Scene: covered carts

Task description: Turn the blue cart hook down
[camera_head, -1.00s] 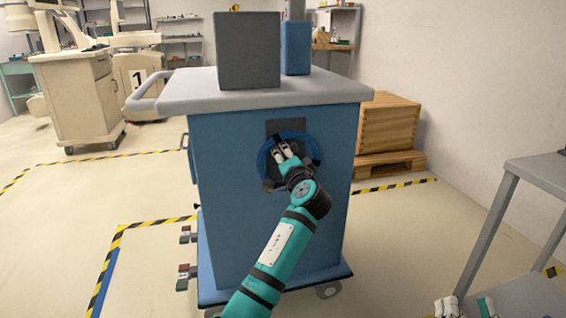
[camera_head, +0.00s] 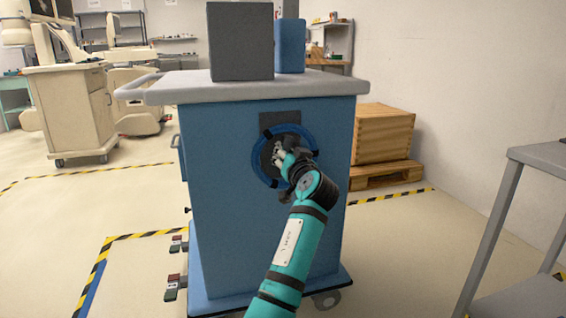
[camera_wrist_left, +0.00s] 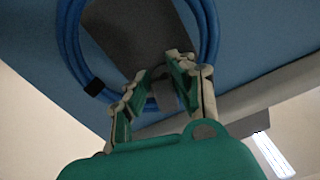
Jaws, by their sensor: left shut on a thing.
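The blue cart (camera_head: 230,220) stands in front of me. On its near side is a dark grey hook plate (camera_head: 281,118), with a coiled blue hose (camera_head: 259,160) hanging around it. My left gripper (camera_head: 280,153) is at the middle of the coil. In the left wrist view the gripper (camera_wrist_left: 158,88) is shut on a small grey piece, which looks like the hook (camera_wrist_left: 165,97), below the plate (camera_wrist_left: 133,35). The hose (camera_wrist_left: 75,50) loops around the plate there. The fingers hide much of the hook, so its exact angle is unclear. My right gripper is out of view.
A grey box (camera_head: 240,45) and a blue box (camera_head: 290,47) stand on the cart's top (camera_head: 310,85). A wooden crate (camera_head: 383,135) on a pallet is behind right. A grey table (camera_head: 540,155) is at the right. The floor to the left is open.

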